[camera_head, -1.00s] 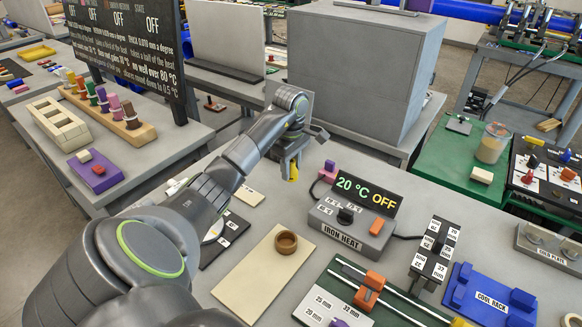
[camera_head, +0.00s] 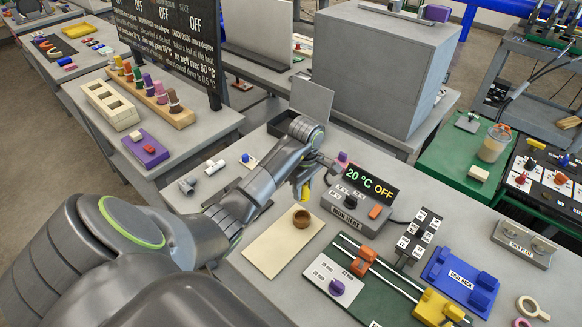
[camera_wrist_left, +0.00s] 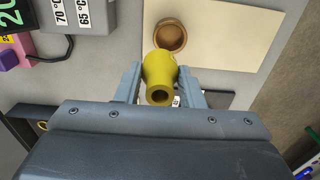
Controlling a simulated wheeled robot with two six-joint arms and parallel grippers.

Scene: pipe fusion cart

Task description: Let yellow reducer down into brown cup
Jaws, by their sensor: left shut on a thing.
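The yellow reducer (camera_head: 305,191) is held in my left gripper (camera_head: 302,183), whose fingers are shut on its two sides. In the left wrist view the reducer (camera_wrist_left: 159,72) sits between the fingertips (camera_wrist_left: 160,88), its narrow open end facing the camera. The brown cup (camera_head: 301,219) stands upright on a beige board. In the wrist view the cup (camera_wrist_left: 171,36) is just beyond the reducer, and its round mouth looks empty. In the head view the reducer is above and behind the cup, apart from it. My right gripper is not in view.
The beige board (camera_head: 272,252) is otherwise bare. The iron heat box (camera_head: 355,206), reading 20 °C OFF, stands right of the cup. A green rail bed with an orange clamp (camera_head: 362,259) lies nearer right. The blue cool rack (camera_head: 460,281) is farther right.

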